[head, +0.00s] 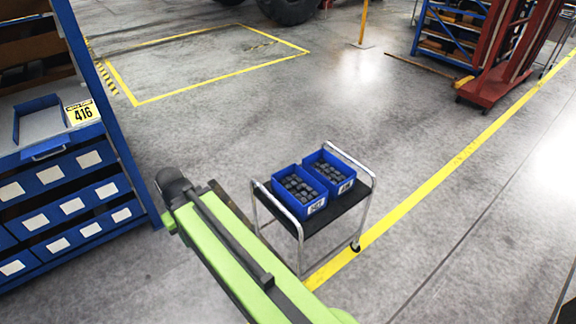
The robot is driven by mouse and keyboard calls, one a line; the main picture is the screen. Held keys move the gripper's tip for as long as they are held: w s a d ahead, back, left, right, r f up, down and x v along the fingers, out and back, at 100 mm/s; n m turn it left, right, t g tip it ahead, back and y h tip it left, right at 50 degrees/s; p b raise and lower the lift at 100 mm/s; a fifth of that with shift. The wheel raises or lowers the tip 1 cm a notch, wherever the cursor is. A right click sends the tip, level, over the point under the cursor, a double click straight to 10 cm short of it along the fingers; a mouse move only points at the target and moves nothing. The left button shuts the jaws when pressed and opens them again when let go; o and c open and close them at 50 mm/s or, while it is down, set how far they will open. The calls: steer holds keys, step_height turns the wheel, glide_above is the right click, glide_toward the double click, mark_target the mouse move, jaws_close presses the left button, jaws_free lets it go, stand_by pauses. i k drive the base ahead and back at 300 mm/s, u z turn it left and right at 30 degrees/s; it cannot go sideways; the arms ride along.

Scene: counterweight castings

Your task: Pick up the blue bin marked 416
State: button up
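A yellow tag (82,112) reading 416 is on the blue shelf unit at the left, at the front right of an upper shelf. Beside it is an open blue tray-like compartment (36,150) with a pale, empty-looking inside; I cannot tell if it is a separate bin. Two blue bins filled with dark castings stand side by side on a small cart: a near left bin (318,206) and a far right bin (347,187). Each has a small white label too small to read. My green arm reaches up from the bottom, left of the cart. My gripper is not visible.
The cart (336,218) has a black top and chrome handles. The blue shelf unit (112,135) holds rows of labelled drawers. A red lift frame (492,88) and another rack (448,30) stand at the back right. A yellow post (363,22) stands at the back. Open concrete floor lies between.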

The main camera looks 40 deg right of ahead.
mark_target(338, 178)
steer(key=z, duration=0.1)
steer(key=i, duration=1.55)
steer(key=z, duration=0.55)
steer(key=k, duration=0.9)
steer(key=z, duration=0.15)
steer(key=i, duration=0.95)
steer(key=u, duration=0.1)
